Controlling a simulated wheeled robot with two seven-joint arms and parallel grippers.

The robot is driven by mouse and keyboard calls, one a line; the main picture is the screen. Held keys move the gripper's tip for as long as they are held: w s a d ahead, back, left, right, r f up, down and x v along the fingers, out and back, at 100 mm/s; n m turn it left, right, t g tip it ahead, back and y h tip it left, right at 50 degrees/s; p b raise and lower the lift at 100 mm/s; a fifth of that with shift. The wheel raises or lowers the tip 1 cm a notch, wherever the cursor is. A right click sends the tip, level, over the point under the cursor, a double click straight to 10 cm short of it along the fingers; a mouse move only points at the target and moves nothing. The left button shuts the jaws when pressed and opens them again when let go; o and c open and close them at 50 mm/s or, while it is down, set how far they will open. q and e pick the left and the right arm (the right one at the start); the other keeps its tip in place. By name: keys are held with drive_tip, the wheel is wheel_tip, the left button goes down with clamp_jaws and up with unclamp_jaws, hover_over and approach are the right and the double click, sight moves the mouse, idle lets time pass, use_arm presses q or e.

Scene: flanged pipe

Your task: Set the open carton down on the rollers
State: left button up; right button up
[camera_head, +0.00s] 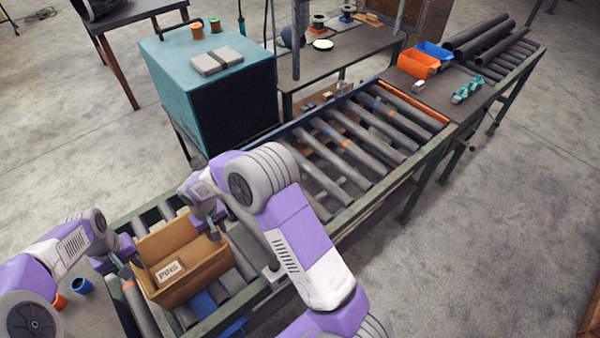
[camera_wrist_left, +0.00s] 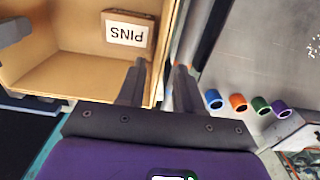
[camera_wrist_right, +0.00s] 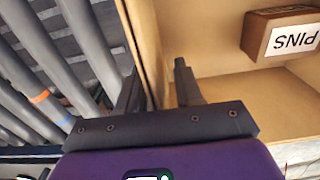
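The open brown carton (camera_head: 180,262) is upright over the near end of the roller conveyor. A small box marked PINS (camera_head: 169,270) is inside it. My left gripper (camera_head: 126,252) is at the carton's left wall, one finger inside and one outside; its fingers show in the left wrist view (camera_wrist_left: 160,75). My right gripper (camera_head: 211,228) straddles the opposite wall, and its fingers show in the right wrist view (camera_wrist_right: 158,80). Both appear shut on the walls. The carton's underside is hidden, so I cannot tell whether it touches the rollers (camera_head: 236,258).
Rollers run clear toward the far right, between green side rails (camera_head: 385,197). Beyond them stand an orange bin (camera_head: 418,64), a blue bin (camera_head: 434,51) and dark pipes. A teal cabinet (camera_head: 205,85) stands behind the conveyor. Several coloured rings (camera_wrist_left: 238,102) lie left of the carton.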

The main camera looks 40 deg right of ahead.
use_arm(q)
wheel_tip(320, 180, up, 4)
drive_tip(key=shift+r, duration=0.1)
use_arm(e)
wheel_tip(320, 180, up, 12)
drive_tip(key=shift+r, duration=0.1)
idle(0.3)
idle(0.5)
